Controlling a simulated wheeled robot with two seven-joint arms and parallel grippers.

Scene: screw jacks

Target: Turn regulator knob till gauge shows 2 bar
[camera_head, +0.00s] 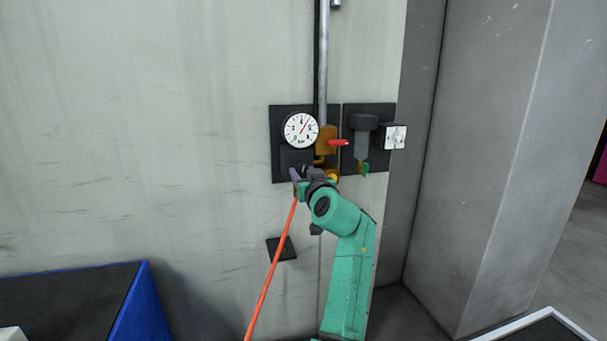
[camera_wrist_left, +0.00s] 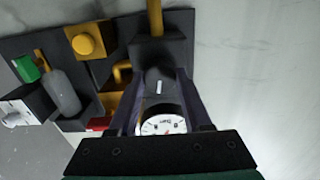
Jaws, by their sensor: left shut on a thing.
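The round white pressure gauge (camera_head: 301,129) is on a dark wall panel, its red needle pointing up and right; I cannot read the exact value. It also shows, partly cut off by my gripper's base, in the left wrist view (camera_wrist_left: 162,126). The dark regulator knob (camera_wrist_left: 160,82), with a white mark, sits between the two fingers of my left gripper (camera_wrist_left: 160,90). In the head view my left gripper (camera_head: 298,174) is just below the gauge, shut on the knob and mostly hiding it. My right gripper is not in view.
Right of the gauge are a brass valve with a red handle (camera_head: 338,143), a dark filter bowl (camera_head: 362,140) and a small white box (camera_head: 395,137). An orange hose (camera_head: 270,270) runs down from near my gripper. A grey pillar (camera_head: 480,150) stands right.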

